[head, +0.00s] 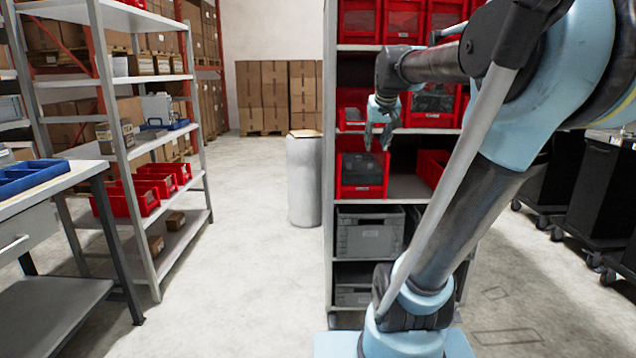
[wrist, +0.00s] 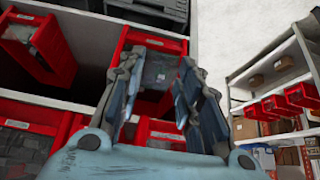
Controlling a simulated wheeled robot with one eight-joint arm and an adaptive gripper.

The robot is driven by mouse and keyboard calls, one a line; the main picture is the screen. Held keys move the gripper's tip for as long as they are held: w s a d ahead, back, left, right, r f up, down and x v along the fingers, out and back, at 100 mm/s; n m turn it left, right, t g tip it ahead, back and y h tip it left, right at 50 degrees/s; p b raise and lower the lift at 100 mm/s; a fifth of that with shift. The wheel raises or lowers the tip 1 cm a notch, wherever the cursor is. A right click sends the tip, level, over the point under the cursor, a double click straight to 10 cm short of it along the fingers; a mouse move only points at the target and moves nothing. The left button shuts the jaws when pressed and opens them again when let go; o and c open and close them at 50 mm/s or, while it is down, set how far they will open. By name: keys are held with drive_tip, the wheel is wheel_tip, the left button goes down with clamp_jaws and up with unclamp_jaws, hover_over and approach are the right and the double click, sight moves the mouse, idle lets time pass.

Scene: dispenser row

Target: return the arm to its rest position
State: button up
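My arm reaches from the right side of the head view toward the shelf rack. My gripper (head: 377,138) points down in front of the rack, near the upper part of an open red bin (head: 362,188) with dark grey contents. In the wrist view my gripper (wrist: 162,72) has its two fingers spread apart, with a clear gap between them. Through the gap the red bin (wrist: 148,104) and grey contents show beyond the fingertips. I see nothing held between the fingers.
The rack (head: 329,120) holds several red bins above and a grey crate (head: 370,232) below. Another shelf unit (head: 150,150) and a workbench (head: 60,185) stand at left. Dark wheeled bins (head: 597,190) stand at right. The central floor is clear.

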drive_tip(key=s+f+g, duration=0.4)
drive_tip(key=s+f, duration=2.2)
drive_tip(key=f, duration=0.1)
drive_tip(key=shift+f, duration=0.3)
